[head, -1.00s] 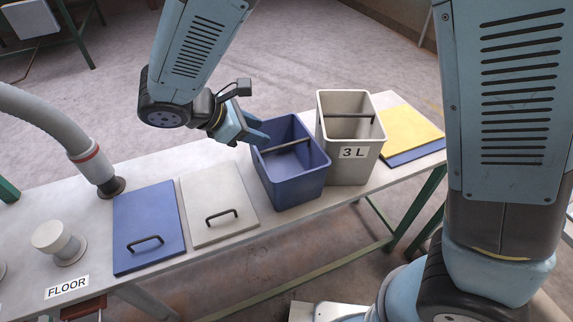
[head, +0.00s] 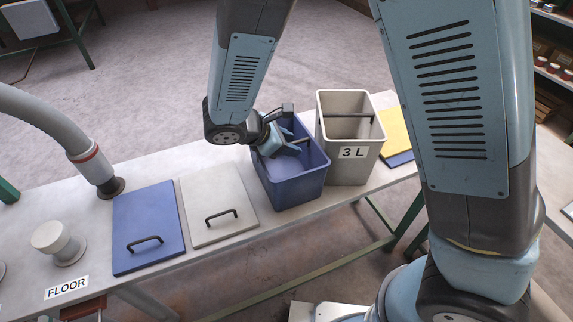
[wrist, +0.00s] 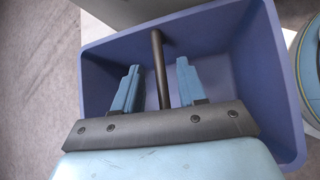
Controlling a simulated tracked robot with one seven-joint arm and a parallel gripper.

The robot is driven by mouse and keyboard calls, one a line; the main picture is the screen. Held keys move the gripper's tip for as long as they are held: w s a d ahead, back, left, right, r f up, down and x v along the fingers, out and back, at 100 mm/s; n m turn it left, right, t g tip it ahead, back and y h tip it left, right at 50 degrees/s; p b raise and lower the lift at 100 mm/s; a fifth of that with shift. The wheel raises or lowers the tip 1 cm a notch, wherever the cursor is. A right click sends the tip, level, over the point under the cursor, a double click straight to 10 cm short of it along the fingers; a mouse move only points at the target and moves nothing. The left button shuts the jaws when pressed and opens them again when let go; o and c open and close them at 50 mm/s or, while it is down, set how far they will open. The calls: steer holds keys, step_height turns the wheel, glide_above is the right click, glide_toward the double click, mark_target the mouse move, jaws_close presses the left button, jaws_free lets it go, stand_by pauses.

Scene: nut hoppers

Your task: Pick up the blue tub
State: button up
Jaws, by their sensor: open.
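The blue tub (head: 292,188) stands upright on the bench, with a dark bar across its open top. In the wrist view the tub (wrist: 100,62) fills most of the picture, and its inside looks empty where it shows. My gripper (head: 294,143) is over the tub's mouth. In the wrist view my gripper (wrist: 157,80) is open, one finger on each side of the dark bar (wrist: 160,68), with gaps between the fingers and the bar. I cannot tell how far the fingertips reach down past the bar.
A white tub marked 3 L (head: 346,168) stands close on the right. Blue (head: 149,222) and white (head: 222,205) lids with handles lie to the left. A grey hose (head: 50,122) comes down at the bench's left.

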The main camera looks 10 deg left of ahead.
steer(key=shift+w+d+f, duration=0.35)
steer(key=shift+d+f, duration=0.05)
steer(key=shift+f, duration=0.1)
jaws_close()
stand_by(0.3)
